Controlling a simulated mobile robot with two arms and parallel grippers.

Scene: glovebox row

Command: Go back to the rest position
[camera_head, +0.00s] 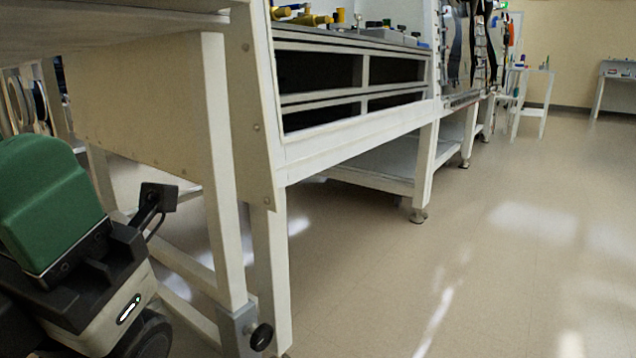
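A green rounded housing (48,205) on a white and black body with a small lit indicator shows at the lower left edge. A black bracket (158,197) with a cable sticks out from it. This looks like part of my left arm, but I cannot be sure. No gripper fingers show there, and no held thing shows. My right arm and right gripper do not show in this view.
A white bench frame (225,180) stands close on the left, beside the green housing. A bench with dark open compartments (350,75) and a lower shelf (385,165) runs away behind it. A small white table (530,100) stands farther back. The floor (480,250) on the right is clear.

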